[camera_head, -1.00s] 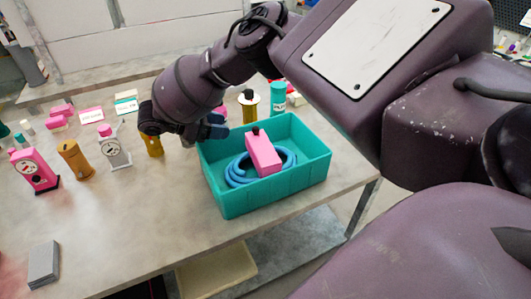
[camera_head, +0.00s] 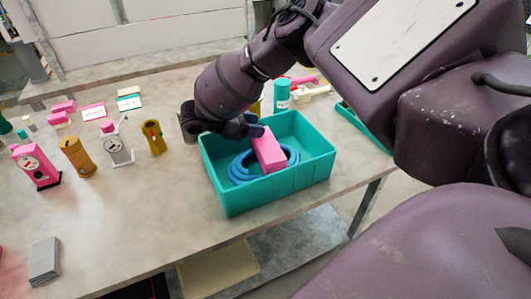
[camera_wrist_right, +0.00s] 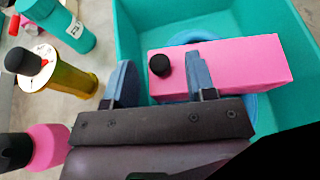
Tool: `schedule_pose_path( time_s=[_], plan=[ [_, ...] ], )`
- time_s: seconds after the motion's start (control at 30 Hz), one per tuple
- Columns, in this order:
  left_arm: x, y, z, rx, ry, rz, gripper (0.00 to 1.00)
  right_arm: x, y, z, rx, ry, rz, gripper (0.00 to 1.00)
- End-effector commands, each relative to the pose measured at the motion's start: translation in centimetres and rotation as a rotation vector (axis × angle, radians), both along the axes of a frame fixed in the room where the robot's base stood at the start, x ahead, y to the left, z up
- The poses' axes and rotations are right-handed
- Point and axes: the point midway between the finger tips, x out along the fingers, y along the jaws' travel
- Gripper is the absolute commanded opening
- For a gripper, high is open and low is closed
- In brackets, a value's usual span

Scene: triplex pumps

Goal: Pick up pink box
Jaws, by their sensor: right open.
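A pink box (camera_head: 268,150) with a black knob lies on a coiled blue hose (camera_head: 238,168) inside a teal bin (camera_head: 275,192). In the right wrist view the pink box (camera_wrist_right: 250,62) fills the right of the bin, its knob between my fingers. My right gripper (camera_head: 250,128) reaches over the bin's back-left rim. In the wrist view, my open right gripper (camera_wrist_right: 162,82) has one blue finger overlapping the box's near side and the other left of the box, by the bin wall. I cannot tell whether either touches the box. My left gripper is not in view.
A teal bottle (camera_head: 282,96) stands behind the bin. A yellow cylinder (camera_head: 153,137), a grey gauge (camera_head: 115,143), a brown cylinder (camera_head: 77,157) and a pink gauge (camera_head: 37,165) stand to the left. A grey block (camera_head: 45,260) lies front left. The table's middle front is clear.

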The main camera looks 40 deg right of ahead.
Motion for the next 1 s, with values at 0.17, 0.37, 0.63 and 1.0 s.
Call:
schedule_pose_path(
  time_s=[0.17,0.37,0.63,1.0],
  plan=[
    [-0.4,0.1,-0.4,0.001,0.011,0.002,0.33,-0.1,-0.1,-0.3,0.0,0.004,-0.001,0.43],
    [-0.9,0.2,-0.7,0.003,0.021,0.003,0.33,-0.2,-0.1,-0.4,0.001,0.005,0.0,0.13],
    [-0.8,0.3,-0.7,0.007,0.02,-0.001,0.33,-0.2,0.0,-0.5,0.0,0.007,0.0,0.0],
    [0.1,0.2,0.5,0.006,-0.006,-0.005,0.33,-0.2,-0.1,1.3,0.002,0.005,-0.001,0.0]
  ],
)
